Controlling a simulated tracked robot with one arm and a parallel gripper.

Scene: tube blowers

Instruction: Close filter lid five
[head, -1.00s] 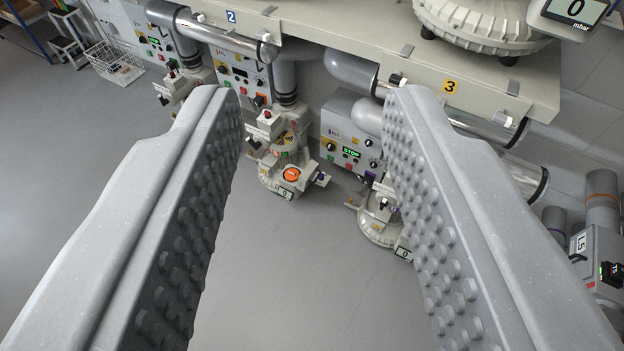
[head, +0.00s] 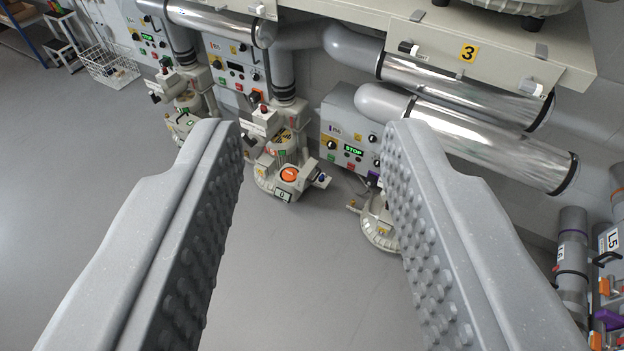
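My gripper (head: 312,140) is open and empty, its two grey studded fingers reaching forward with floor and machines showing between them. I cannot make out a lid marked five. Panels marked B5 (head: 235,66) and B6 (head: 350,138) stand behind the blowers. The blower (head: 290,170) with an orange knob and a small "0" display stands between the fingertips, beyond them. Another blower (head: 378,232) is partly hidden by the right finger. A unit marked L5 (head: 608,240) is cut off at the right edge.
A pale shelf (head: 510,60) with a yellow "3" label overhangs at the upper right. Shiny pipes (head: 490,140) run beneath it. A pipe marked L6 (head: 572,255) stands at right. A wire basket (head: 108,68) is at upper left. Grey floor is clear at left and centre.

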